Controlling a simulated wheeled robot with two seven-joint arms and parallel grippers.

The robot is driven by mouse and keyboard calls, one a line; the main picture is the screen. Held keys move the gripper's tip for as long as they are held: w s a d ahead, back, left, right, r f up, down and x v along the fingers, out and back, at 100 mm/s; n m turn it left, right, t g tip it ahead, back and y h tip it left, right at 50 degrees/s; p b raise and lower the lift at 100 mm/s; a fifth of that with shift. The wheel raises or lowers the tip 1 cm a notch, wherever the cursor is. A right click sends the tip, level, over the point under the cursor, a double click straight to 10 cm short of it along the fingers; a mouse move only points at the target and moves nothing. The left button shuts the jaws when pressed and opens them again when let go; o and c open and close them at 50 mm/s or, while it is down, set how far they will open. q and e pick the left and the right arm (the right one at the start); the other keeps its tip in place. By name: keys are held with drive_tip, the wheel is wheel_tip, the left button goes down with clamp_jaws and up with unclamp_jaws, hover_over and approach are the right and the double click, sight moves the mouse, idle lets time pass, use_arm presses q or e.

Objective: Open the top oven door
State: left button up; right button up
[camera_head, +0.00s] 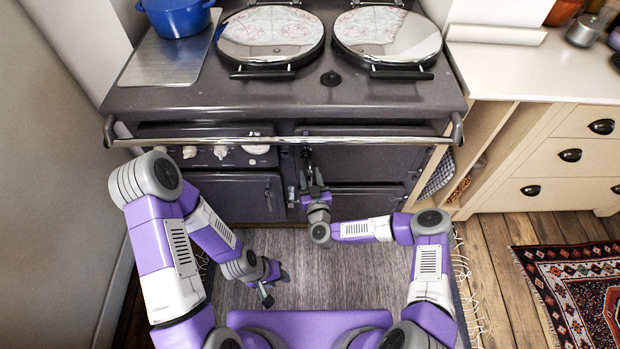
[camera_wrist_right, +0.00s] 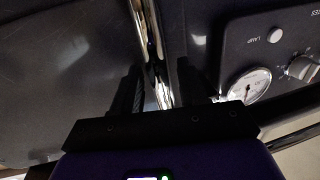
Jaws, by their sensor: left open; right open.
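The dark grey top oven door (camera_head: 375,158) is at the upper right of the cooker front, under the chrome rail (camera_head: 370,141). It looks shut. My right gripper (camera_head: 306,168) is open at this door's left edge, below the rail. In the right wrist view, the fingers of my right gripper (camera_wrist_right: 158,90) stand on either side of an upright chrome bar (camera_wrist_right: 150,40), which looks like the door's handle. I cannot tell whether they touch it. My left gripper (camera_head: 274,284) is open and empty, low over the floor mat, away from the cooker.
The control panel with a round gauge (camera_wrist_right: 249,85) is left of the door in the head view. A lower right door (camera_head: 365,198) and a lower left door (camera_head: 235,196) look shut. Cream drawers (camera_head: 570,155) stand at the right. The mat (camera_head: 345,275) before the cooker is clear.

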drive_tip(key=shift+c, duration=0.2)
clamp_jaws()
